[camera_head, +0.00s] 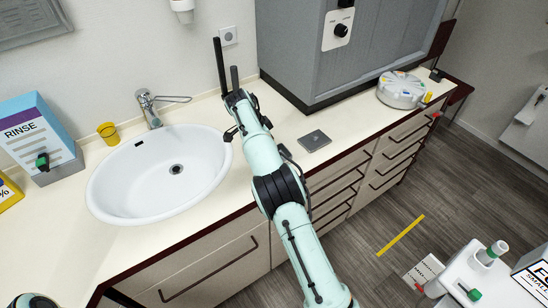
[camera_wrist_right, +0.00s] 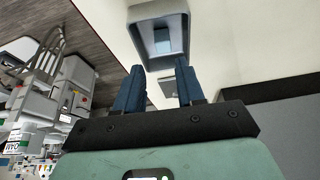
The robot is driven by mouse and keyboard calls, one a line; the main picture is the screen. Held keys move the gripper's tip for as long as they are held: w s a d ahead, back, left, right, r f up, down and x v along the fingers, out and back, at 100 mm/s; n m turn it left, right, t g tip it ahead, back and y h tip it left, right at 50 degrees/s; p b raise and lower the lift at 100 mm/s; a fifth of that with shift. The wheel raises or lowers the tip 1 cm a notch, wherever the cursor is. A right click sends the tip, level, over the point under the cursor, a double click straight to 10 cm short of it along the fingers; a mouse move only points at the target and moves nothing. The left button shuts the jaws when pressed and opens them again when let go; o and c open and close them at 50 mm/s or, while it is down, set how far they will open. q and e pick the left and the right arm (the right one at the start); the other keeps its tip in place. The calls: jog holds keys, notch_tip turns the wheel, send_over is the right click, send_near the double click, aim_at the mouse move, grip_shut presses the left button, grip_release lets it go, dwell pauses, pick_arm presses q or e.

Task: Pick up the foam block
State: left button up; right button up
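A flat dark grey block (camera_head: 314,140) lies on the counter to the right of the sink; it may be the foam block, but I cannot be sure. My right arm reaches up across the counter, left of this block. Its gripper (camera_head: 228,72) is near the wall behind the sink, away from the block. The right wrist view shows the two blue fingers (camera_wrist_right: 160,92) apart with nothing between them. The grey block cannot be made out there. My left gripper is not in view.
A white sink (camera_head: 110,196) with a faucet (camera_head: 150,112) is on the left, with a yellow cup (camera_head: 108,133) and a rinse box (camera_head: 38,135) beside it. A grey cabinet (camera_head: 300,60) stands behind the block. A round white device (camera_head: 400,92) is further right.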

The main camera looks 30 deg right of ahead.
jog(key=x, duration=0.2)
jog(key=shift+w+d+f, duration=0.15)
jog(key=shift+f, duration=0.2)
jog(key=b+x, duration=0.1)
jog(key=x, duration=0.4)
jog(key=shift+w+f, duration=0.1)
grip_shut()
